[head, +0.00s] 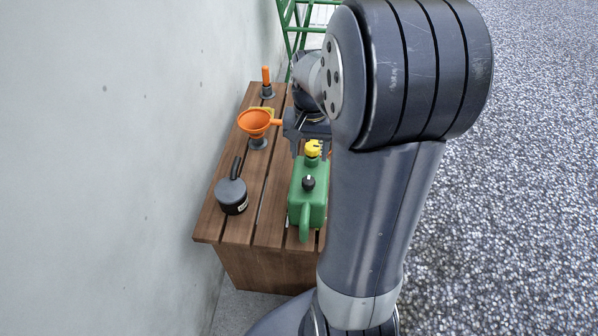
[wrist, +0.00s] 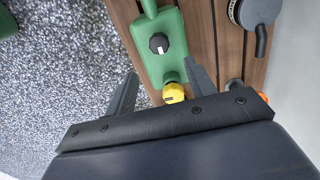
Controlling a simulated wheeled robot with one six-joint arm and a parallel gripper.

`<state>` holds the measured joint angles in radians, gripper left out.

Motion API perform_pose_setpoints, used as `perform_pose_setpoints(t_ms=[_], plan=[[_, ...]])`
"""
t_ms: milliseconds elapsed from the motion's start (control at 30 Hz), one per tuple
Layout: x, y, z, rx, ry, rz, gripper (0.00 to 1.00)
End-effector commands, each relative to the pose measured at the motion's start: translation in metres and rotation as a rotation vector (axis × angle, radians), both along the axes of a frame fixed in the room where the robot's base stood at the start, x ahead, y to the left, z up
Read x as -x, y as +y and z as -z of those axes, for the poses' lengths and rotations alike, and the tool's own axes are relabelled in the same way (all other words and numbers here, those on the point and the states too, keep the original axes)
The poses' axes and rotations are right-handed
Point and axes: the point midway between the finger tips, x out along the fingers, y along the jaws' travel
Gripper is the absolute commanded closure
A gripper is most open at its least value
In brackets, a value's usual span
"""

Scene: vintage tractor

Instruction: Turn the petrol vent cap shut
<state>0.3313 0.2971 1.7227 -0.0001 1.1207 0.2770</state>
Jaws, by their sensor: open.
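A green petrol can (head: 309,206) stands on the wooden bench; it also shows in the wrist view (wrist: 172,66). A black knob-like cap (head: 308,182) with a white mark sits on its top, also in the wrist view (wrist: 158,43). A yellow cap (head: 313,148) is at the can's other end, also in the wrist view (wrist: 173,93). Which one is the vent cap is not labelled. My gripper (wrist: 160,69) is open and empty above the can. Its fingers spread around the yellow cap's area in the picture, with the black cap beyond the fingertips. Contact with the can cannot be made out.
The slatted bench (head: 235,226) stands against a pale wall. An orange funnel (head: 255,122) is close beside my gripper. A dark oil can (head: 231,194) stands left of the petrol can, and an orange-handled tool (head: 266,82) farther back. A green metal frame (head: 290,32) stands behind.

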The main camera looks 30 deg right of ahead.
Motion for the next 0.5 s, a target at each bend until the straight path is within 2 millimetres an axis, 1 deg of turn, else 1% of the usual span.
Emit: perform_pose_setpoints(t_ms=[33, 300, 400, 500], plan=[[0.001, 0.000, 0.010, -0.002, 0.005, 0.000, 0.48], [0.001, 0.001, 0.062, -0.002, 0.006, -0.001, 0.48], [0.002, 0.001, 0.078, -0.002, 0.005, -0.002, 0.48], [0.001, 0.001, 0.089, -0.001, 0.003, -0.002, 0.48]])
